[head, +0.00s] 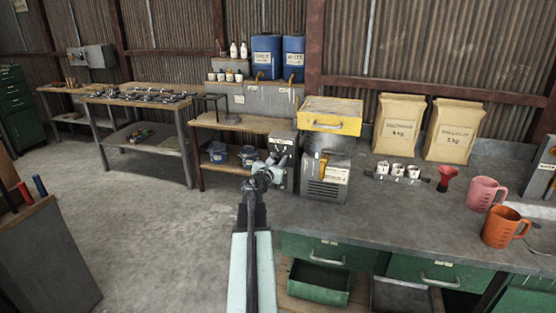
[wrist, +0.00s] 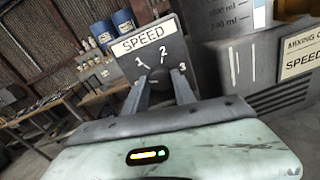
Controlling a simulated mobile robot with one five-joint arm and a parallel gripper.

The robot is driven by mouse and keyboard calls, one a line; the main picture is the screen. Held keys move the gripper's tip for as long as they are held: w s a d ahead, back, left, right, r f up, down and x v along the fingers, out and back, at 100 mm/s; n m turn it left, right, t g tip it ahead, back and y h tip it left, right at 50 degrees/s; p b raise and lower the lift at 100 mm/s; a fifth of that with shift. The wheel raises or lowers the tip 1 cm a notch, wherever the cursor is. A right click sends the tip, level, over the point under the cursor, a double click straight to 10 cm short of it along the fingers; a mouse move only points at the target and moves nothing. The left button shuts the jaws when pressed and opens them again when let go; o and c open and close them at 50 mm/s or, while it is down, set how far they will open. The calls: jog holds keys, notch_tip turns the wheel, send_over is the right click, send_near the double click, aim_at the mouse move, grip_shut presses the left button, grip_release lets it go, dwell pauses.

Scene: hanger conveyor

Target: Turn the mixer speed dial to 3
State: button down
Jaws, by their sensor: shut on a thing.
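The speed dial (wrist: 158,75) is a small dark knob on a grey box. A white SPEED label (wrist: 143,39) sits above the marks 1, 2 and 3. The two fingers of my gripper (wrist: 159,92) reach up to the dial from below in the wrist view and are shut on it. Which mark the dial points at I cannot tell. In the head view my gripper (head: 276,165) is at the front of the grey speed box (head: 283,142), and my arm hides the dial. The mixer (head: 325,180) stands just right of the box.
Open floor lies left.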

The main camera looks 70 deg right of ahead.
jog(key=m, duration=0.4)
jog(key=shift+m, duration=0.3)
jog(key=m, duration=0.3)
jog(key=shift+m+t+p, duration=0.3)
jog(key=shift+p, duration=0.05)
jog(key=m, duration=0.4)
jog(key=shift+s, duration=0.1)
jog(key=m, duration=0.4)
jog(key=shift+m+t, duration=0.3)
jog(key=m, duration=0.3)
jog(key=shift+s, duration=0.1)
jog(key=m, duration=0.4)
jog(key=m+b, duration=0.1)
jog(key=m, duration=0.3)
jog(key=shift+t, duration=0.3)
jog(key=shift+m, duration=1.5)
